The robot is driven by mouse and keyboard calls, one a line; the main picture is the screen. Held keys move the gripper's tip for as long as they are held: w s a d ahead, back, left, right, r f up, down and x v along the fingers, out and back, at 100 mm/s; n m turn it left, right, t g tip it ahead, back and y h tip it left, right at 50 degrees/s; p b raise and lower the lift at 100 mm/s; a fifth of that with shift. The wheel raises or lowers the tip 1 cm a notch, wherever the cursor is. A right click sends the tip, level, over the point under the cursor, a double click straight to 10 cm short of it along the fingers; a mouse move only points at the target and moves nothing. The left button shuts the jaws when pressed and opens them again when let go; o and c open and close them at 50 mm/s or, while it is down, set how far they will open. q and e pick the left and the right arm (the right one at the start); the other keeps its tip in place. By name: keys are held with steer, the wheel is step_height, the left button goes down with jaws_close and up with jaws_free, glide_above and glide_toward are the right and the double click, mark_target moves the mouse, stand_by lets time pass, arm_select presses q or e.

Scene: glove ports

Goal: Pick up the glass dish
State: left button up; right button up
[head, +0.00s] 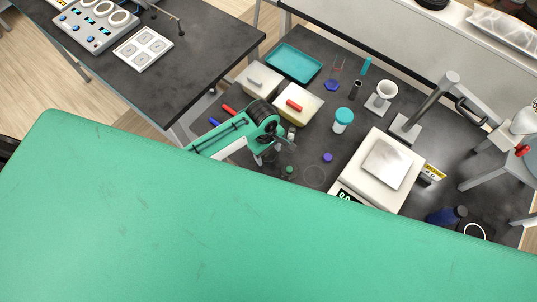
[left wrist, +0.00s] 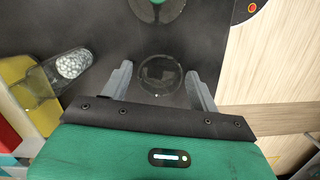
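The glass dish (left wrist: 160,76) is a clear, shallow round dish on the dark tabletop. In the left wrist view it shows between the two grey fingers of my left gripper (left wrist: 158,70), with a gap on each side. The fingers are apart and hold nothing. I cannot tell how high they are above the table. In the head view my left gripper (head: 285,147) is above the dark table, and the dish is hard to make out under it. My right gripper is not in view.
A jar of white beads (left wrist: 73,64) and a yellow-topped box (left wrist: 30,90) stand left in the wrist view. A green cap (head: 290,169), a faint clear round outline (head: 315,176), a purple cap (head: 327,157) and a scale (head: 384,168) are nearby in the head view.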

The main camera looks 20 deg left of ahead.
arm_select(q)
steer(key=c, duration=0.7)
steer(key=shift+r, duration=0.1)
